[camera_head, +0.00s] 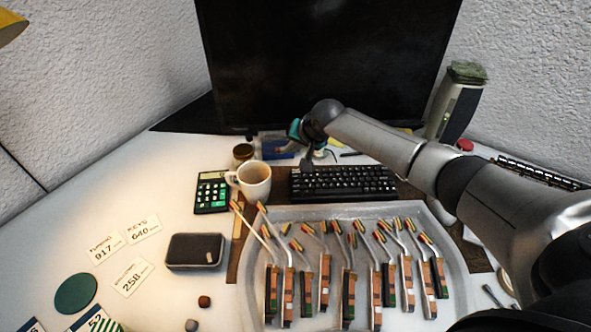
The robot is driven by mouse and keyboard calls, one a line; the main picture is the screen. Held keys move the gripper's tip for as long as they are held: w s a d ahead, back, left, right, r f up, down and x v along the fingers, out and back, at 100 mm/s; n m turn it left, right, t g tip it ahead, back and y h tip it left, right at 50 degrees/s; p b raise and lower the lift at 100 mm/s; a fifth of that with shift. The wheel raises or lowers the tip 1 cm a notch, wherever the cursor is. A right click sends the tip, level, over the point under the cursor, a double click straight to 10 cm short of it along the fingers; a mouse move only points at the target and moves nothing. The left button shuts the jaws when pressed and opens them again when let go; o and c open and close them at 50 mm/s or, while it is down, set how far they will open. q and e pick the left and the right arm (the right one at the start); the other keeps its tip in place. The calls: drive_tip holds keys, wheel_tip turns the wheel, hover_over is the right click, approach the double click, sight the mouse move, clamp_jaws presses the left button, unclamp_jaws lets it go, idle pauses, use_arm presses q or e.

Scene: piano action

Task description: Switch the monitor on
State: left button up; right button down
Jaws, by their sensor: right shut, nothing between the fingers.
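The monitor (330,60) stands at the back of the desk, and its large screen is dark. My right arm reaches in from the right. My right gripper (307,163) is small in the view, shut and empty, below the monitor's lower edge. It is in front of the screen, just above the left end of the black keyboard (345,184). I cannot tell whether it touches anything. No power button can be made out on the monitor, and my wrist covers part of its lower edge. My left gripper is not in view.
A mug (254,182) and a green calculator (212,192) stand left of the keyboard. A clear tray (462,290) of piano hammer parts fills the front middle. A tall grey object (455,105) stands right of the monitor. The desk's left side has some free room.

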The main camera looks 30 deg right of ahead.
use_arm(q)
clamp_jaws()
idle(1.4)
